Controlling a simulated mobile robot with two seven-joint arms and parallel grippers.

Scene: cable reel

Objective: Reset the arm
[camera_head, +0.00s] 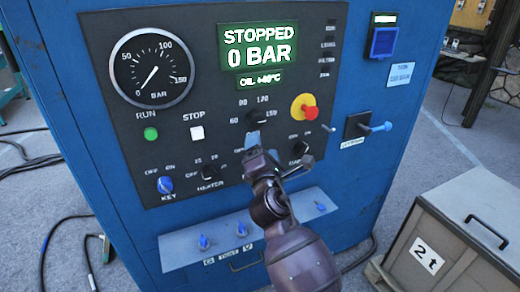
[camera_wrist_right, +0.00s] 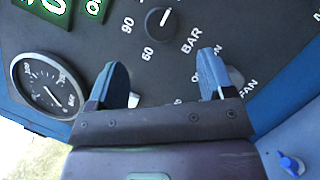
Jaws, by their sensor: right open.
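My right gripper (camera_head: 278,160) is in front of the control panel (camera_head: 215,30) of a blue machine, just below the pressure selector knob (camera_head: 257,116). In the right wrist view the gripper (camera_wrist_right: 168,82) has its two fingers wide apart with nothing between them. The black selector knob (camera_wrist_right: 160,21), marked 60, 90 and BAR there, lies beyond the fingertips, apart from them. The fingers and arm hide part of the lower panel. My left gripper is not in view.
The display (camera_head: 259,46) reads STOPPED, 0 BAR. A red and yellow emergency button (camera_head: 305,108) and a blue-tipped lever (camera_head: 375,127) stick out at the right. A shelf with blue valves (camera_head: 180,250) juts out below. A crate marked 2t (camera_head: 470,215) stands at right.

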